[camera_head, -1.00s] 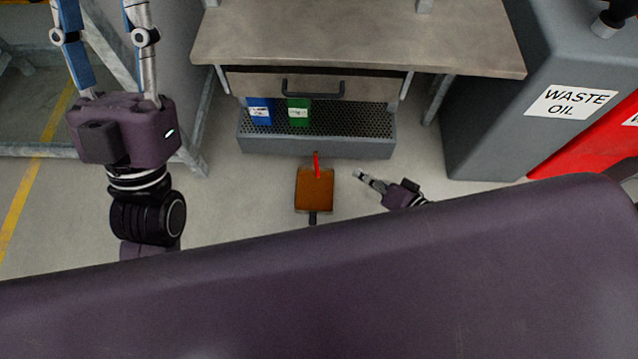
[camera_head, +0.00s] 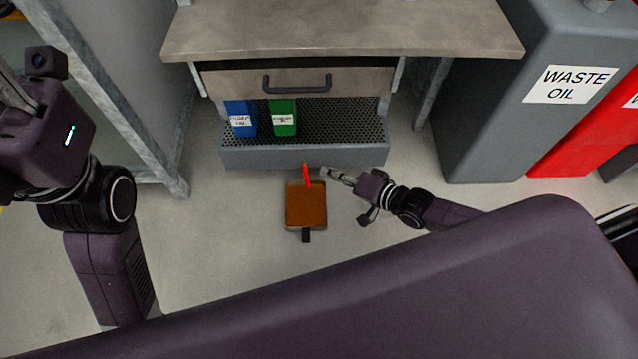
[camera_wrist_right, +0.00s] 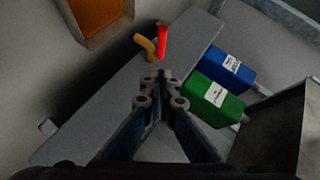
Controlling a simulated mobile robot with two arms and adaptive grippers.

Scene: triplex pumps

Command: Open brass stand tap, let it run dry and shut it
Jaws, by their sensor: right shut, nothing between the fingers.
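The tap's red lever (camera_head: 306,176) shows in the head view just in front of the low grey trough. In the right wrist view the red lever (camera_wrist_right: 162,42) stands beside the curved brass spout (camera_wrist_right: 147,43). My right gripper (camera_head: 325,172) is shut and empty, with its tips close to the right of the lever. In the wrist view its closed tips (camera_wrist_right: 160,76) lie just below the lever with a small visible gap; contact cannot be told. A square pan with orange-brown contents (camera_head: 306,207) sits below the tap. My left gripper is largely cut off at the left edge.
A blue container (camera_head: 240,118) and a green container (camera_head: 283,118) stand in the grey trough (camera_head: 300,157) under the workbench (camera_head: 340,30). A grey waste oil bin (camera_head: 480,130) and a red bin (camera_head: 590,130) stand right. Floor around the pan is clear.

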